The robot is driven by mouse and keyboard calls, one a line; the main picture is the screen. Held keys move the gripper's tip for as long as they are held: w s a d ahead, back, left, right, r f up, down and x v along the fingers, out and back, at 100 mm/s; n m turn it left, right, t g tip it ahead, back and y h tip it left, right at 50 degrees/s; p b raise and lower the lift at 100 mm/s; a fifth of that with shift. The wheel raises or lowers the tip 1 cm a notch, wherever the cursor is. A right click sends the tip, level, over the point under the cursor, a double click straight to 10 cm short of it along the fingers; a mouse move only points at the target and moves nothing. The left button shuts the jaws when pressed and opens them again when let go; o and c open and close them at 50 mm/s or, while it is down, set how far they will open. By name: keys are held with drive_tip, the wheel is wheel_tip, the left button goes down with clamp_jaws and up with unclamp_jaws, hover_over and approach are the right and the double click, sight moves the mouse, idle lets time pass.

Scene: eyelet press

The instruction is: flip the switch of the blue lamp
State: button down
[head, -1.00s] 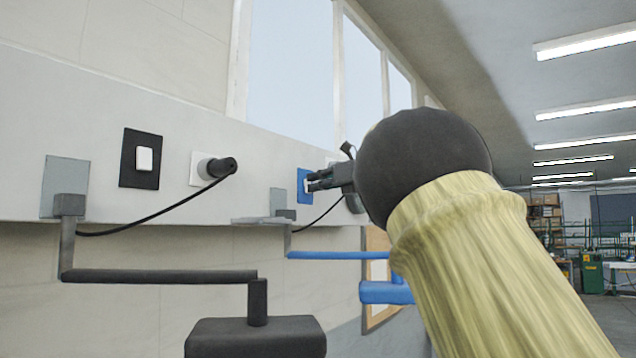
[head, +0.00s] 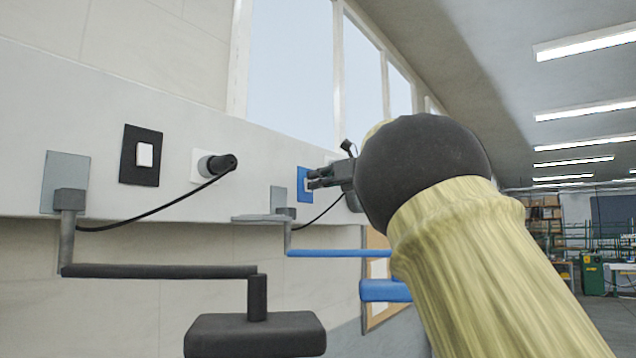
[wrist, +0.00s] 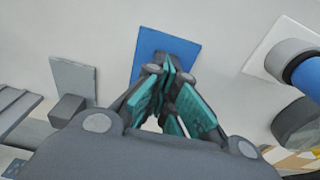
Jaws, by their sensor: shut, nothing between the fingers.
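The blue lamp (head: 340,253) hangs on a blue arm from a grey wall bracket; my arm hides part of its shade. The blue switch plate (head: 303,186) is on the wall panel above and to the right of that bracket. It also shows in the wrist view (wrist: 184,50), straight ahead of the fingers. My gripper (head: 312,182) is shut and empty, its fingertips at the plate. In the wrist view the closed fingers (wrist: 170,68) overlap the plate and hide its rocker. I cannot tell whether the tips touch it.
A black switch plate (head: 139,172) with a white rocker is farther left. A black plug (head: 222,165) sits in a white socket, its cable looping to the black lamp (head: 255,333).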

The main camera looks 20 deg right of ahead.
drive_tip(key=b+v, duration=0.6)
drive_tip(key=v, duration=0.7)
drive_tip(key=shift+s+d, duration=0.3)
drive_tip(key=shift+d, duration=0.05)
drive_tip(key=shift+s+d, duration=0.15)
